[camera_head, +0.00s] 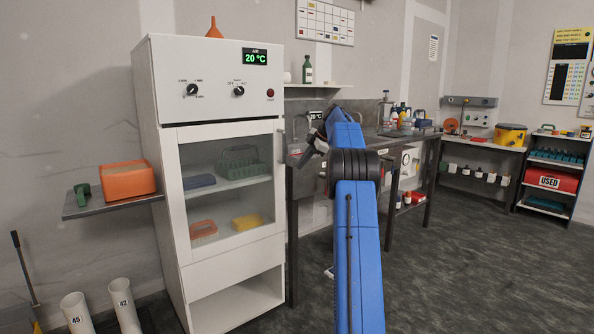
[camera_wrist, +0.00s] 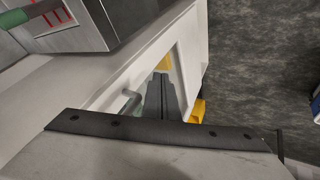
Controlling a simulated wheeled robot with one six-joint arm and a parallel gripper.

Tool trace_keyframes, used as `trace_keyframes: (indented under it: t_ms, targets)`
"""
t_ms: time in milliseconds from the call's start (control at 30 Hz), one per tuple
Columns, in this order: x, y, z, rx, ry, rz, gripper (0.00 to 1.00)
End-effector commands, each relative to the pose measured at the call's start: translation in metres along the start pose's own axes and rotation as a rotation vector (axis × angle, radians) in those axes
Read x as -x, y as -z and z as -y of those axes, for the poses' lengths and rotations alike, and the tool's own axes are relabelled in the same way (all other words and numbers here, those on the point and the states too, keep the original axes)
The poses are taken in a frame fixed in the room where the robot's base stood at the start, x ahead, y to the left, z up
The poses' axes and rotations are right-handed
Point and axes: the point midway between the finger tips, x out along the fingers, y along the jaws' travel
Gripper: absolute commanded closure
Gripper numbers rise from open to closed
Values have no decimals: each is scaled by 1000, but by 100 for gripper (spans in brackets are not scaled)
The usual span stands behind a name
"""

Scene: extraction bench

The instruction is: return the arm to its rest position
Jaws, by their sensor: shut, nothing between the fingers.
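My blue arm (camera_head: 358,240) rises from the bottom centre of the head view and bends at a black joint. Its far end reaches forward beside the right edge of the white cabinet.
A white cabinet (camera_head: 215,290) with a closed glass door stands left of my arm. A shelf at its left holds an orange bin (camera_head: 127,180). A workbench (camera_head: 410,137) runs behind my arm. The grey floor (camera_head: 470,270) at the right is clear.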

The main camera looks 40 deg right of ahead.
Motion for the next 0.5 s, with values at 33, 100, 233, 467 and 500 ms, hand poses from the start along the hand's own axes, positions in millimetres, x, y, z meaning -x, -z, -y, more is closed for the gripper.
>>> trace_keyframes:
  t_ms: [33,100,233,467,500]
  targets:
    - [3,-1,0,0,0,0,100]
    - [6,-1,-1,0,-1,1,100]
    - [7,-1,-1,0,0,1,100]
    - [9,16,5,-23,6,6,100]
    - [11,26,9,-36,9,10,100]
